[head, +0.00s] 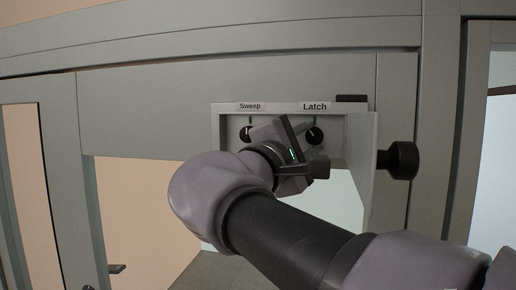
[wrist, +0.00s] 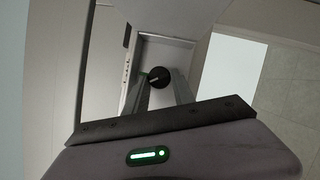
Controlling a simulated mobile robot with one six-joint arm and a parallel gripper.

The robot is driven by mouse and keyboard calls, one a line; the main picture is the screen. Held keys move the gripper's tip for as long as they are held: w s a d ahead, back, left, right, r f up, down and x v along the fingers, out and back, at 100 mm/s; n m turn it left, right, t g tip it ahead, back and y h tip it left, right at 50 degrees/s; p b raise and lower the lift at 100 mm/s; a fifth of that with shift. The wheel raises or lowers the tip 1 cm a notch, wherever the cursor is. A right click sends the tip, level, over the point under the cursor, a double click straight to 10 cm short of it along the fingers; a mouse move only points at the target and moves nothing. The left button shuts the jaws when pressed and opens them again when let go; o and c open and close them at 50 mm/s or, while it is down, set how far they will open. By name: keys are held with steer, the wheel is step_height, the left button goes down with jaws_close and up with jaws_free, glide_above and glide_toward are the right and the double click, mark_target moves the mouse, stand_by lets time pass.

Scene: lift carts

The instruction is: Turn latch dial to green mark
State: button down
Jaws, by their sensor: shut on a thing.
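The latch dial (head: 314,135) is a round black knob with a pale pointer line, under the "Latch" label (head: 315,107) on the grey panel. In the head view its pointer leans up and to the left. In the wrist view the dial (wrist: 159,77) sits between the tips of my gripper (wrist: 161,85), which is shut on it. A small green mark (wrist: 144,74) shows beside the dial there. In the head view my gripper (head: 308,150) covers the area just below and left of the dial, so the finger contact is hidden.
A second black dial (head: 246,133) is under the "Sweep" label (head: 250,106), left of my gripper. A large black knob (head: 398,160) sticks out at the right. A black block (head: 351,98) sits above the panel. The grey frame surrounds the recess closely.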

steer(key=m, duration=0.1)
steer(key=m+g, duration=0.1)
steer(key=m, duration=0.1)
steer(key=shift+r+m+y, duration=0.2)
steer(key=shift+m+y, duration=0.1)
steer(key=shift+r+m+g+y, duration=0.15)
steer(key=shift+m+g+y, duration=0.25)
steer(key=shift+m, duration=1)
steer(key=c, duration=1.1)
jaws_free()
steer(key=shift+o, duration=0.2)
steer(key=shift+d+g, duration=0.1)
steer(key=shift+g, duration=0.2)
